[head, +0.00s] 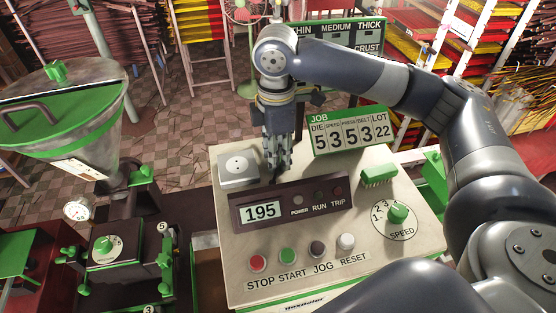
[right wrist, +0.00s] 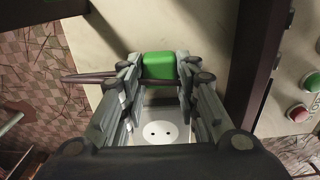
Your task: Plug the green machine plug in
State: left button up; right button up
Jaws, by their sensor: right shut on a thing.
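The green machine plug (right wrist: 160,66) is a green block between the fingertips of my right gripper (right wrist: 160,72), which is shut on it. In the head view my right gripper (head: 277,168) points down over the back left of the control panel, and its fingers hide the plug. The socket (head: 238,165) is a pale box with a round two-hole face, just left of the gripper there. In the right wrist view the socket (right wrist: 163,131) shows between the fingers, below the plug in the picture and apart from it. My left gripper is not in view.
The display housing (head: 296,205) stands close in front of the gripper. The job sign (head: 348,131) and a green-bristled brush (head: 379,174) are to the right. Buttons and a speed knob (head: 398,212) line the panel. A hopper machine (head: 70,110) stands left.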

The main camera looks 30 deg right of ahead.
jog(key=shift+r, duration=0.1)
notch_tip(320, 180, up, 10)
jog(key=shift+f+b, duration=0.1)
jog(key=shift+b, duration=0.35)
dwell(0.3)
jog(key=a+n+p, duration=0.2)
jog(key=n+p, duration=0.2)
jog(key=n, duration=0.2)
jog(key=w+a+n+p, duration=0.1)
jog(key=a+n+p, duration=0.2)
jog(key=n+p, duration=0.2)
jog(key=w+a+n+p, duration=0.1)
jog(key=a+n+p, duration=0.2)
jog(key=n+p, duration=0.2)
jog(key=shift+w+a+f+n, duration=0.1)
jog(key=shift+f+n, duration=0.05)
jog(key=shift+n, duration=0.35)
jog(key=shift+w+a+f+n, duration=0.1)
jog(key=shift+n, duration=0.4)
jog(key=shift+f, duration=0.1)
